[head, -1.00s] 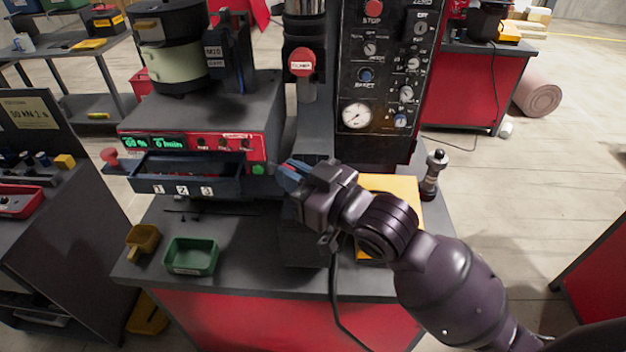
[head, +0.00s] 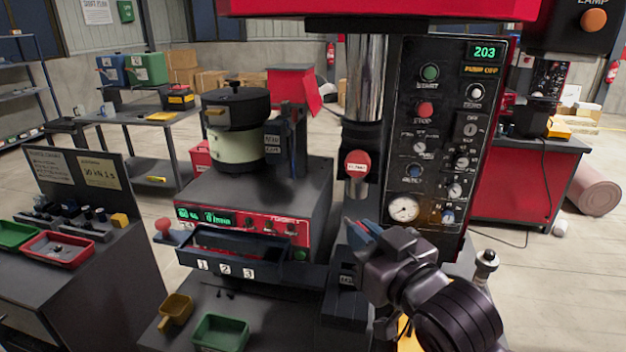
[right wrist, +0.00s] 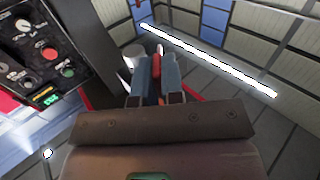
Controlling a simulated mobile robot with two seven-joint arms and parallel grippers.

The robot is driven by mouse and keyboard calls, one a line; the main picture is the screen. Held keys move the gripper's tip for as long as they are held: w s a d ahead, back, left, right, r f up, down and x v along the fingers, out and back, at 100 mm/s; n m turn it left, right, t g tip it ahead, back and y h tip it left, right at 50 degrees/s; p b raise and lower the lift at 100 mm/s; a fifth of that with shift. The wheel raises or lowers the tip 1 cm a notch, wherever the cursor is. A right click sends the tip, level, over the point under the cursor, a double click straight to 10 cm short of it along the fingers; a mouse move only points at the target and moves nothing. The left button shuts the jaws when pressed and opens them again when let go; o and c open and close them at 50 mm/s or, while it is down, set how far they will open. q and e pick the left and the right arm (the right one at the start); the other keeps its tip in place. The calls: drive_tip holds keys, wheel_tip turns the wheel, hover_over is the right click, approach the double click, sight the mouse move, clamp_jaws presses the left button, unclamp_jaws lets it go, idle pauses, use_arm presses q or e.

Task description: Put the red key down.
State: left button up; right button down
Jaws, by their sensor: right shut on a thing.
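My right gripper (head: 362,228) is in front of the press, to the left of the round gauge in the head view. Its blue fingers are shut on a small red thing, which I take to be the red key (right wrist: 156,62). In the right wrist view the red thing shows between the two fingertips, and most of it is hidden by them. It is held in the air, apart from any surface I can make out. My left gripper is not in view.
The press control panel (head: 437,135) stands just behind my right gripper. The feeder (head: 255,200) with a dark numbered tray (head: 227,266) is to the left. A green bin (head: 221,334) and a yellow scoop (head: 175,312) sit on the bench front. A knobbed post (head: 486,262) stands at right.

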drive_tip(key=shift+w+r, duration=0.1)
drive_tip(key=shift+r, duration=0.3)
drive_tip(key=w+d+f+m+h, duration=0.1)
drive_tip(key=d+f+m+h, duration=0.1)
drive_tip(key=d+f, duration=0.3)
drive_tip(key=d+f+m+t+h, duration=0.1)
drive_tip(key=d+f+h, duration=0.4)
drive_tip(key=f, duration=0.8)
drive_tip(key=shift+w+m, duration=0.4)
drive_tip(key=shift+m, duration=0.4)
